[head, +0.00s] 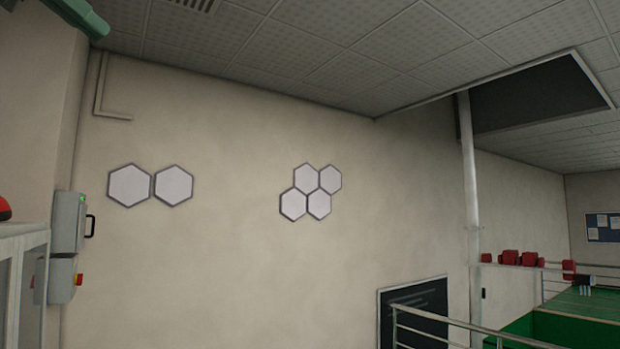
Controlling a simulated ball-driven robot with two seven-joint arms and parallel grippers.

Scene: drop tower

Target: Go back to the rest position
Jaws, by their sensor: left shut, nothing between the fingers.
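Neither of my grippers can be made out in the head view. I see no fingers and no held object. The view looks at a beige wall (230,260) and a tiled ceiling (300,40). A green rounded piece (65,15) shows at the top left corner; I cannot tell what it belongs to.
Grey electrical boxes (68,222) hang at the left by a pale cabinet (22,245). Pale hexagonal panels (173,186) are on the wall. A vertical pole (469,190), a metal railing (440,322) and a green platform (590,303) with red blocks behind (520,258) are at the right.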

